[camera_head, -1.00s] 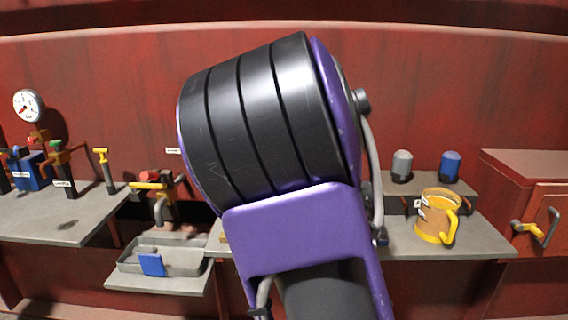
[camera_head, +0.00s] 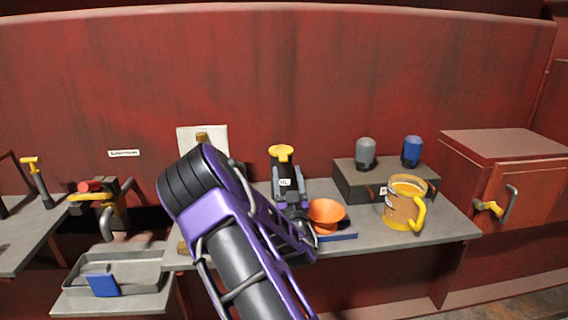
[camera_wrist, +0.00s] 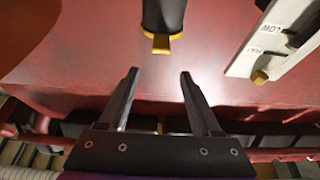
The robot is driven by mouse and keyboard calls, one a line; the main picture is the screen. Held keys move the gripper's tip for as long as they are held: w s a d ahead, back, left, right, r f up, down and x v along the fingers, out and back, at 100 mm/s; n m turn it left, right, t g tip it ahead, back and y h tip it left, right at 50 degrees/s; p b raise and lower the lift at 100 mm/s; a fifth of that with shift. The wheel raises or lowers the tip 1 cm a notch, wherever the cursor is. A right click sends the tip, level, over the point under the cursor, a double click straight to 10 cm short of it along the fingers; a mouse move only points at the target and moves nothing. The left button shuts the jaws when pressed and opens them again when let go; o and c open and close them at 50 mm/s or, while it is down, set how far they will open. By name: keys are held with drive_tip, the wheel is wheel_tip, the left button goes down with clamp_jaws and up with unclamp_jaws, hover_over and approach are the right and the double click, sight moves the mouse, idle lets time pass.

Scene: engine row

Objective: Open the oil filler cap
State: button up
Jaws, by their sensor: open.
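The yellow oil filler cap (camera_head: 281,151) sits on top of a dark upright filler neck (camera_head: 283,166) with a white label, at the back of the grey bench. My gripper (camera_head: 289,186) is open and appears in front of the neck, below the cap in the picture. In the wrist view my open gripper (camera_wrist: 159,75) has nothing between its fingers. A dark cylinder (camera_wrist: 163,12) with a yellow tab (camera_wrist: 161,43) lies beyond the fingertips, roughly in line with the gap. It looks like the filler neck and part of the cap. My gripper hides the lower neck.
An orange funnel (camera_head: 326,213) stands close to the right of my gripper. A yellow-handled jug (camera_head: 403,205) is farther right, before a dark block (camera_head: 352,181). A white board (camera_head: 215,139) stands behind my arm; a white LOW-marked panel (camera_wrist: 277,39) shows in the wrist view.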

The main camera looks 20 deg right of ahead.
sight(284, 159)
drive_tip(key=w, duration=0.2)
drive_tip(key=w+d, duration=0.1)
drive_tip(key=w, duration=0.2)
drive_tip(key=shift+w+d, duration=0.3)
drive_tip(key=shift+d, duration=0.05)
drive_tip(key=shift+w+d+r, duration=0.15)
drive_tip(key=shift+w+r, duration=0.1)
drive_tip(key=shift+w, duration=0.35)
clamp_jaws()
idle(0.6)
